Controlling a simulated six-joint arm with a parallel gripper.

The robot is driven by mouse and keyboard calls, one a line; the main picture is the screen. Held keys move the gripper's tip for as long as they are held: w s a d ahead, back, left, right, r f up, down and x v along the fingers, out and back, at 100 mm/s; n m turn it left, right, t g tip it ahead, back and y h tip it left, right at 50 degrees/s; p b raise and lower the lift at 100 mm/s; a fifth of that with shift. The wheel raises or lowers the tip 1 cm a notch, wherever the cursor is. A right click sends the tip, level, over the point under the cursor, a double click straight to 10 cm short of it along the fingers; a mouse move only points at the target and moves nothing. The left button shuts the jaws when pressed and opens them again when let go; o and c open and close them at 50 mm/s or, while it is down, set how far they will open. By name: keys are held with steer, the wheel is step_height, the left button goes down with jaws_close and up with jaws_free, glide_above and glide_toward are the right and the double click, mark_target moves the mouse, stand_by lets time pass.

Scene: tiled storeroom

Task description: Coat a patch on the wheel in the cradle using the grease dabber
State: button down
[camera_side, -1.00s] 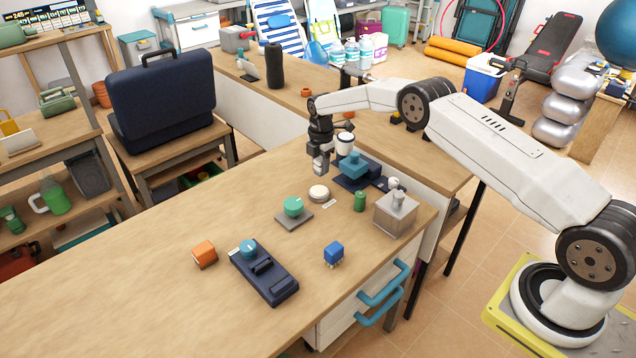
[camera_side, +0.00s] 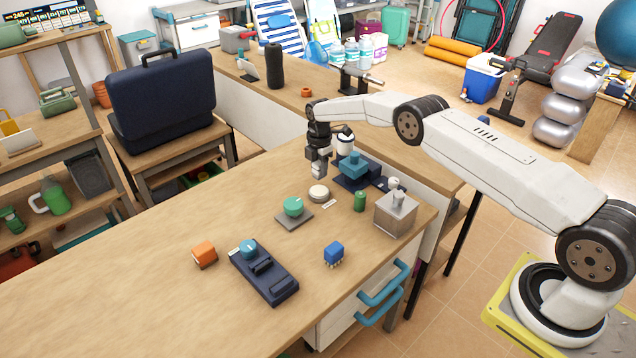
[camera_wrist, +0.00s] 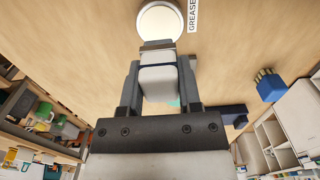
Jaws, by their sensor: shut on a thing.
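My gripper (camera_side: 319,168) is shut on the grease dabber (camera_wrist: 158,75), a pale block with a darker pad at its end. In the wrist view the dabber's end points at a round cream grease dish (camera_wrist: 160,22). The dish (camera_side: 319,193) also shows in the side view, just below my gripper. I cannot tell whether the pad touches it.
A green round piece (camera_side: 293,206) on a grey plate stands between dish and holder. Around them are an orange block (camera_side: 204,254), a blue bristled block (camera_side: 333,253), a green cylinder (camera_side: 360,201), a metal box (camera_side: 395,215) and a teal-navy device (camera_side: 352,164).

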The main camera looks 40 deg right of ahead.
mark_target(319, 177)
steer(key=shift+f, duration=2.05)
steer(key=shift+f, duration=0.6)
stand_by(0.5)
steer(key=shift+r, duration=3.5)
